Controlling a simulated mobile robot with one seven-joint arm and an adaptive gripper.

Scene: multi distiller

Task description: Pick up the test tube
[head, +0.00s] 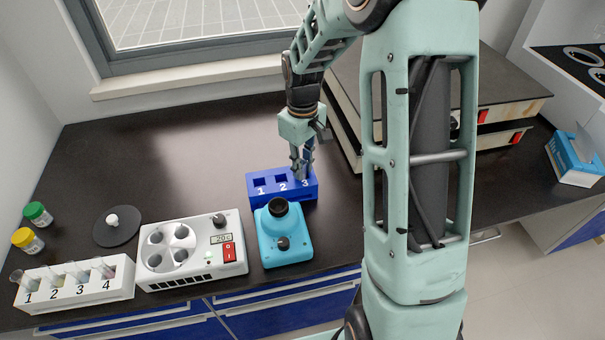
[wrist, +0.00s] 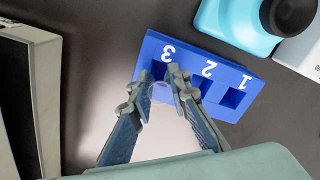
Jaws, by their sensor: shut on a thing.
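A clear test tube (wrist: 161,92) shows faintly between my fingers in the wrist view, at the slot marked 3 of the blue rack. My gripper (wrist: 160,90) is shut on it, with the fingertips close over that slot. In the head view my gripper (head: 302,170) points down at the right end of the blue rack (head: 282,195), and the tube is hidden by the fingers. Slots 1 and 2 of the blue rack look empty. I cannot tell whether the tube's lower end is inside slot 3.
A turquoise vortex mixer (head: 285,240) stands just in front of the blue rack. A white device with a display (head: 192,250) and a white rack with several tubes (head: 75,290) stand to the left. Flat grey-topped boxes (head: 345,100) stand at right. The counter behind left is clear.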

